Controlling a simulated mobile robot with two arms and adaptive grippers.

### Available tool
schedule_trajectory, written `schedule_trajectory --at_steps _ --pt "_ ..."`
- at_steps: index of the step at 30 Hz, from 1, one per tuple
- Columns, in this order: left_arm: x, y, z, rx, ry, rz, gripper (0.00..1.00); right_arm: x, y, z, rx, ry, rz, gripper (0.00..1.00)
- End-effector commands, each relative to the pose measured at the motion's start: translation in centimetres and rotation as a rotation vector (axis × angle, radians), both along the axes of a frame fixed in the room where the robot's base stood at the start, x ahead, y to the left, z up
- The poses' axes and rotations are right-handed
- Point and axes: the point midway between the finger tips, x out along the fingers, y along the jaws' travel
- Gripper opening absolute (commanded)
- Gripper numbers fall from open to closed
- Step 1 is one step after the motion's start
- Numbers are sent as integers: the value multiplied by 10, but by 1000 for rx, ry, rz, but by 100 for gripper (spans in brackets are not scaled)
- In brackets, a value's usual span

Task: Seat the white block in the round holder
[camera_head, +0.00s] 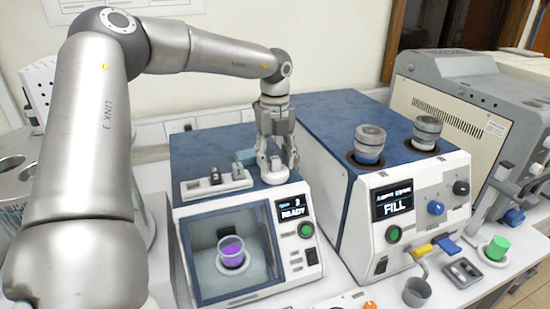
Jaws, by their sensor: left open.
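A small white round piece (274,177) sits on that top, right below and partly behind the fingertips. It looks like the round holder. I cannot make out a separate white block in it or between the fingers, as the fingers cover this spot. A white slotted rack (206,190) with dark and pale small pieces lies just left of the gripper. My right gripper is not in view.
The left machine (315,195) reads READY and holds a cup of purple liquid (232,254) in its chamber. The FILL machine (350,225), with two metal-capped jars (369,140) (427,128), stands close on the right.

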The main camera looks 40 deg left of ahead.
Motion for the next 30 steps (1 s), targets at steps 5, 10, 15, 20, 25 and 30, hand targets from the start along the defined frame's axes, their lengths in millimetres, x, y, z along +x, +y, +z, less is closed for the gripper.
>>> schedule_trajectory --at_steps 5,10,15,20,25,30 --pt "0 0 2 0 0 0 46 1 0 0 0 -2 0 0" --pt "1 0 22 2 -3 0 46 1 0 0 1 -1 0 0" --pt "1 0 59 2 -5 1 46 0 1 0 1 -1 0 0" --pt "1 0 91 2 -5 1 46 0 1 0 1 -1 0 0" --pt "0 1 113 1 -2 1 46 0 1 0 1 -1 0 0" --pt "0 0 120 0 1 -1 46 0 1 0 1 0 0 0"
